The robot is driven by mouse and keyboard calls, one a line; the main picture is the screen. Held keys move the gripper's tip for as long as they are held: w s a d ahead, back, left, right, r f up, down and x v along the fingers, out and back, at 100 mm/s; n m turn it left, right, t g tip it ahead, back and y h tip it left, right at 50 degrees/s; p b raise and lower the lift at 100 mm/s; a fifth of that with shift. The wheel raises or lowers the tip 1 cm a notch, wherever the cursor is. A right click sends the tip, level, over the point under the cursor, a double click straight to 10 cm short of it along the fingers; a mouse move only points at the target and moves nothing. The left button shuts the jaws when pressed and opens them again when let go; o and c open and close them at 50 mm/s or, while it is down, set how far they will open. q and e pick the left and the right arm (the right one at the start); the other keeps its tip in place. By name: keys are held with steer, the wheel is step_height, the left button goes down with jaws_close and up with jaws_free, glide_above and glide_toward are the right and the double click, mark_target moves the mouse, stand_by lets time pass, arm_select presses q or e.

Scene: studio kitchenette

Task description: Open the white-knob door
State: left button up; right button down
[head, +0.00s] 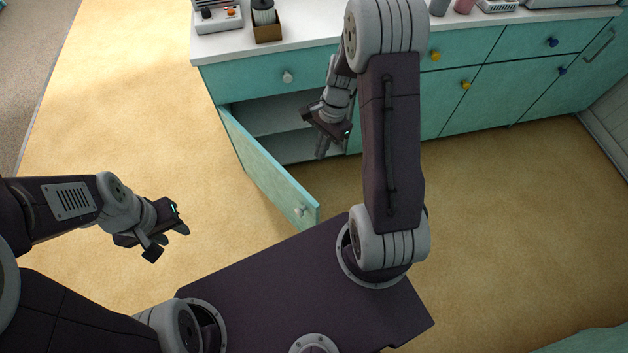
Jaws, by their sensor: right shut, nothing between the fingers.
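The teal door with the white knob (258,168) stands swung well out from the cabinet, hinged on its left side. Its white knob (300,211) is near the free edge, close to my base. The opened cabinet (270,117) shows a pale interior with a shelf. My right gripper (321,150) is shut and empty. It points down in front of the right part of the opening, apart from the knob. My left gripper (170,243) is open and empty over the floor, left of the door and not touching it.
A teal drawer with a white knob (287,76) is shut above the opening. Doors and drawers with yellow (466,85) and blue knobs (562,71) are shut to the right. The counter (320,28) holds an appliance (217,14) and a brown box (267,30). Floor is clear left of the door.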

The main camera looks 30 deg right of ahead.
steer(key=s+a+f+b, duration=0.2)
steer(key=a+f+b, duration=0.2)
steer(key=f, duration=0.5)
steer(key=shift+a+f, duration=0.35)
steer(key=shift+a, duration=0.35)
